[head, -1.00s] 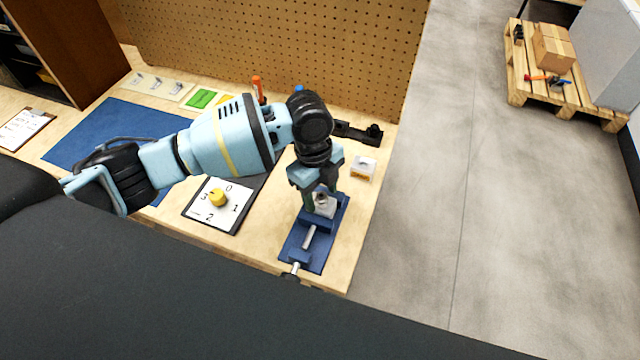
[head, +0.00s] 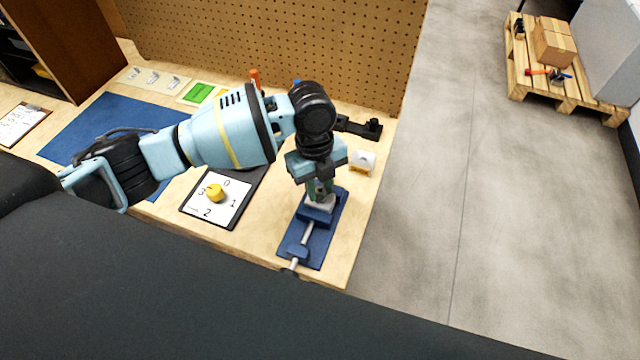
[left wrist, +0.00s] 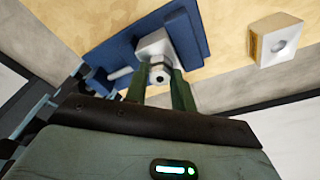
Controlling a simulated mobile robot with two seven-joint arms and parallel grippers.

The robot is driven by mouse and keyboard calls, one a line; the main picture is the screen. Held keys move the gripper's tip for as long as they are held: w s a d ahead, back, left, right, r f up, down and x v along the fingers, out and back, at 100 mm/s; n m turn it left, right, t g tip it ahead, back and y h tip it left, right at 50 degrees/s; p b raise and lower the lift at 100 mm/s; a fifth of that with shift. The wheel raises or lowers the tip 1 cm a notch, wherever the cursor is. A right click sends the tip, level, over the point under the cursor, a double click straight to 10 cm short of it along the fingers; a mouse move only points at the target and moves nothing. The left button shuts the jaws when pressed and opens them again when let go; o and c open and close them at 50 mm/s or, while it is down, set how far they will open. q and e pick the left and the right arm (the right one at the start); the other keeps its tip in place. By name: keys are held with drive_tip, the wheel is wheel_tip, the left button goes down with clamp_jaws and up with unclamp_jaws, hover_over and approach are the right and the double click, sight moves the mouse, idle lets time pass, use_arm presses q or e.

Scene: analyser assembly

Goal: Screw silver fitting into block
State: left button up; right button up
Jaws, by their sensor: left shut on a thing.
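A blue vise (head: 300,249) stands near the front right of the bench and holds a light grey block (head: 321,203). The block also shows in the left wrist view (left wrist: 154,45), between the vise's blue jaws. My left gripper (head: 319,190) points down just over the block. In the left wrist view its two green fingers (left wrist: 159,80) are shut on the silver fitting (left wrist: 160,74), which sits at the block's face. How deep the fitting sits in the block cannot be seen. My right gripper is in neither view.
A dial board with a yellow knob (head: 215,193) lies to the left. A black fixture (head: 360,128) is behind, by the pegboard (head: 290,50).

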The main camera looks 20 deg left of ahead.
sight(321, 192)
use_arm(q)
drive_tip(key=shift+m, duration=1.1)
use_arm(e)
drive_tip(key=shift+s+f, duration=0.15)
use_arm(q)
drive_tip(key=o, duration=1.6)
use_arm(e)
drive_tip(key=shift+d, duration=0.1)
use_arm(q)
drive_tip(key=shift+r+p, duration=0.95)
drive_tip(key=shift+r, duration=1.2)
drive_tip(key=shift+r+p, duration=0.65)
drive_tip(key=shift+r, duration=0.75)
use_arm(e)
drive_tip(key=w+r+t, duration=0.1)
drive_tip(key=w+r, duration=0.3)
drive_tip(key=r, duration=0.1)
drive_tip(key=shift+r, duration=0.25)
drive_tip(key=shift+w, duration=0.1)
